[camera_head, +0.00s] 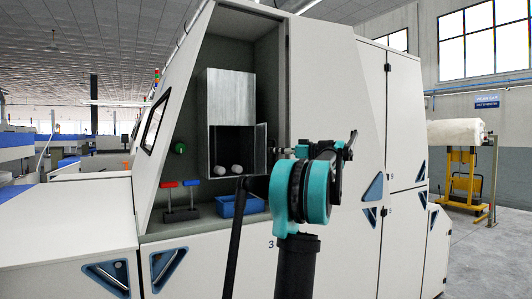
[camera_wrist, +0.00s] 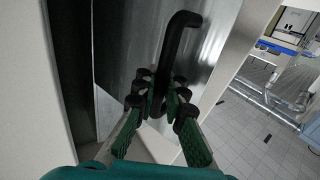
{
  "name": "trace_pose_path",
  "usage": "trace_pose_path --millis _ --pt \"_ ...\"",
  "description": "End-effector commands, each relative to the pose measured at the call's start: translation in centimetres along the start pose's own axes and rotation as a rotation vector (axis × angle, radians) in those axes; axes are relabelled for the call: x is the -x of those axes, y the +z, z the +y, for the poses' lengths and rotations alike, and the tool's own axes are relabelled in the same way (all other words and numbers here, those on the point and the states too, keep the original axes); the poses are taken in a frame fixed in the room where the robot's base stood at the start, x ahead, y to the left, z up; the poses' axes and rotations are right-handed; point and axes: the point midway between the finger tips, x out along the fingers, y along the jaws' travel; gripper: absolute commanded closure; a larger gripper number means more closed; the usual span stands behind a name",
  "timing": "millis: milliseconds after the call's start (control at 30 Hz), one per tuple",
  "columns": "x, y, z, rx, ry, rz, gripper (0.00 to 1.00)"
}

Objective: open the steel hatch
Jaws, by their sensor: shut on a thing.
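The steel hatch (camera_head: 259,149) stands swung out at the right side of the opening in a steel box (camera_head: 229,95). In the wrist view the hatch (camera_wrist: 125,65) is a shiny metal plate with a black bent bar handle (camera_wrist: 178,45). My gripper (camera_wrist: 160,97) is shut around the lower part of this handle. In the head view my gripper (camera_head: 284,153) is at the right of the hatch, and my arm hides the handle. Pale round items (camera_head: 232,169) lie inside the open box.
Below the box are a blue tray (camera_head: 238,206), a red-topped lever (camera_head: 168,199) and a blue-topped lever (camera_head: 192,197). A green knob (camera_head: 179,148) is at the left of the recess. The white machine wall (camera_head: 335,80) borders the recess at right.

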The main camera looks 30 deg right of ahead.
Motion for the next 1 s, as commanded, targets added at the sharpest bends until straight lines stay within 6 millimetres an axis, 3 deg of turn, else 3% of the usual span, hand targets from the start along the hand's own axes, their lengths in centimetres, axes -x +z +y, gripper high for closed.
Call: trace_pose_path --millis 333,933,967,1000 --pt "1.5 0.1 1.7 0.0 -0.113 -0.001 1.0" --pt "1.8 0.0 2.0 0.0 -0.138 -0.001 1.0" --pt "1.8 0.0 2.0 0.0 -0.138 0.0 0.89" --pt "1.8 0.0 2.0 0.0 -0.138 0.0 0.84"
